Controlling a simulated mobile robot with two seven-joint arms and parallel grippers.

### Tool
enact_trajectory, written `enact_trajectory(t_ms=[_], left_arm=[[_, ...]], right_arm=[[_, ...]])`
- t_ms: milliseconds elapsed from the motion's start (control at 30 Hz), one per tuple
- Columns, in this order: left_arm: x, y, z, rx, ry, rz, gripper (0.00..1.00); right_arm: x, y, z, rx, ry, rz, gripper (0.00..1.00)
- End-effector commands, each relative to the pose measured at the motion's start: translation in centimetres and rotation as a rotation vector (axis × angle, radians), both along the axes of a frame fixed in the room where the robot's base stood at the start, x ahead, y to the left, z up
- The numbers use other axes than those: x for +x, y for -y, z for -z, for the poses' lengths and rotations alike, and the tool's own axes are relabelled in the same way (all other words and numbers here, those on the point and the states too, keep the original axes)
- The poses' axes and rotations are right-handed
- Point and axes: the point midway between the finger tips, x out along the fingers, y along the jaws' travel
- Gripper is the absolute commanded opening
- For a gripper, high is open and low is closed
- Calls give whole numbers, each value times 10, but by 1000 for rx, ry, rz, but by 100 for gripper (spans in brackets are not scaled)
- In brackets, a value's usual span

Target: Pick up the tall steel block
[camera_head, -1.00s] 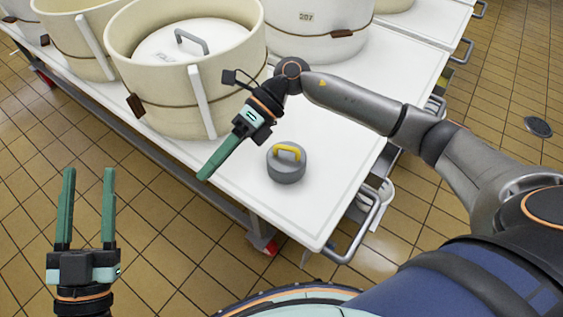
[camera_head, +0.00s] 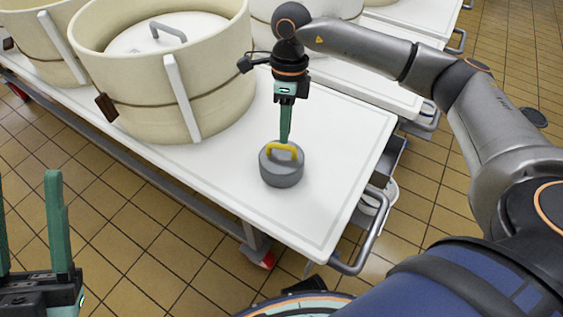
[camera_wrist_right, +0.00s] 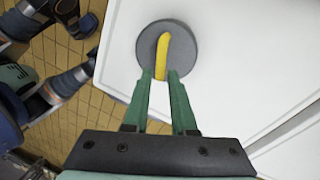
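The only steel-like piece near my right gripper is a squat grey cylinder (camera_head: 281,172) with a yellow handle (camera_head: 284,149) on top. It stands upright on the white table. It also shows from above in the right wrist view (camera_wrist_right: 182,55). My right gripper (camera_head: 285,140) points down at the handle. In the right wrist view its green fingers (camera_wrist_right: 160,76) are apart, one on each side of the handle's near end; contact cannot be told. My left gripper (camera_head: 28,190) is open and empty, partly cut off at the left edge.
The white table (camera_head: 330,170) has free room right of the cylinder. A big cream vat (camera_head: 150,105) with a handled lid (camera_head: 150,38) stands to its left, with more vats behind. A metal rail handle (camera_head: 365,240) sticks out at the table's front right corner.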

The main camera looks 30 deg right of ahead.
Motion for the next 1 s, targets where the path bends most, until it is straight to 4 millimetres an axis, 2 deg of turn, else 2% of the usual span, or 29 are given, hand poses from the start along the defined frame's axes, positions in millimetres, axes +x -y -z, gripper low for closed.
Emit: enact_trajectory(t_ms=[167,500,733,967,1000], left_arm=[[0,0,4,-2,-3,4,50],[1,1,21,-19,-17,20,50],[0,2,20,-22,-19,26,50],[1,2,20,-20,-19,27,50],[1,2,20,-19,-19,26,50]], right_arm=[[-1,-2,11,1,-2,0,25],[-4,-10,55,2,-1,0,25],[-4,-11,56,2,0,0,25],[-4,-10,56,2,0,0,0],[-4,-10,56,2,0,0,0]])
